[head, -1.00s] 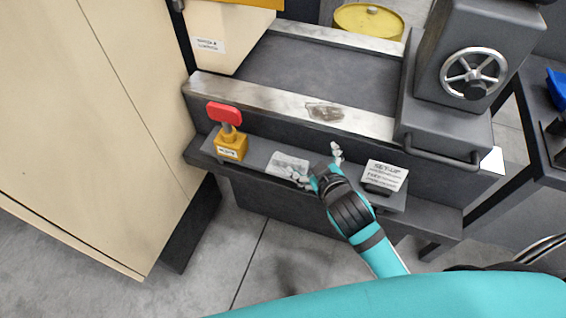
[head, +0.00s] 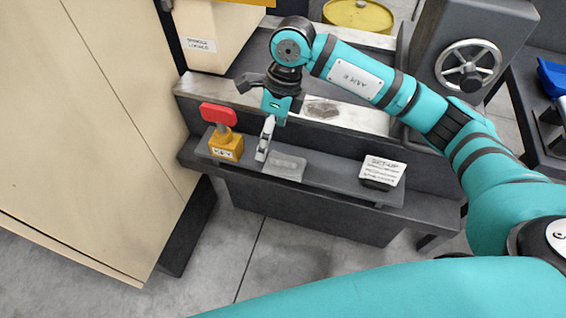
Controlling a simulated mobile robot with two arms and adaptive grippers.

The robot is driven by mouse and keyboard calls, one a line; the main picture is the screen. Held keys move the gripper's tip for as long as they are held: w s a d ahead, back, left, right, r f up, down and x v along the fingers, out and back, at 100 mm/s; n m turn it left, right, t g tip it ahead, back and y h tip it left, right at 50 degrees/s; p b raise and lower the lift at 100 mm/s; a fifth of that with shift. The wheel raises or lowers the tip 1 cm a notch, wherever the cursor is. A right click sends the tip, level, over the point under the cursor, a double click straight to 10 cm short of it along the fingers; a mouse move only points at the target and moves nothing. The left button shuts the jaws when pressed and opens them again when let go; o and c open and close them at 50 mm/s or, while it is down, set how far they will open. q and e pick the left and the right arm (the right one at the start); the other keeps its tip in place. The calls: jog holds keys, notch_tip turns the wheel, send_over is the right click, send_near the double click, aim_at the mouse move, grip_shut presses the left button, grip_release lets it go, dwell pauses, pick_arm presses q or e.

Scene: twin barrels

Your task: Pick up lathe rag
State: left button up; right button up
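A pale grey, flat, slightly lumpy piece (head: 285,166) lies on the front shelf of the machine; it may be the lathe rag, but I cannot tell its material. A brownish-grey patch (head: 321,109) lies on the pale front rail above it; I cannot tell whether it is cloth or a stain. My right gripper (head: 263,150) comes from the right and points down over the shelf, just left of the pale grey piece. Its fingers are seen edge-on, so their opening and any contact are unclear. My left gripper is not in view.
A yellow block with a red handle (head: 225,147) stands on the shelf left of the gripper. A white card on a dark stand (head: 381,172) is at right. A handwheel (head: 468,66) and a cream cabinet (head: 90,130) flank the bed. A yellow barrel (head: 357,15) is behind.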

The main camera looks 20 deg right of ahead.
aim_at(285, 158)
jog(key=w+d+h, duration=0.2)
jog(key=d+h, duration=0.1)
jog(key=d, duration=0.3)
jog(key=f, duration=0.3)
jog(key=f+p, duration=0.1)
jog(key=f, duration=0.6)
jog(key=shift+s+a+f, duration=0.2)
jog(key=shift+a+f, duration=0.05)
jog(key=shift+a, duration=0.05)
jog(key=f, duration=0.3)
jog(key=w+a+f+p, duration=0.1)
jog(key=shift+f, duration=0.25)
jog(key=shift+d+f, duration=0.1)
jog(key=shift+f, duration=0.5)
jog(key=c, duration=1.3)
jog(key=shift+r, duration=0.15)
jog(key=shift+r, duration=0.55)
notch_tip(285, 158, up, 2)
jog(key=shift+w+r+b, duration=0.1)
jog(key=shift+r+b, duration=0.1)
jog(key=shift+b, duration=0.15)
jog(key=s, duration=0.5)
jog(key=s+r+b, duration=0.1)
jog(key=s, duration=1)
jog(key=shift+s+r+b, duration=0.1)
jog(key=shift+r+b, duration=0.05)
jog(key=shift+b, duration=0.2)
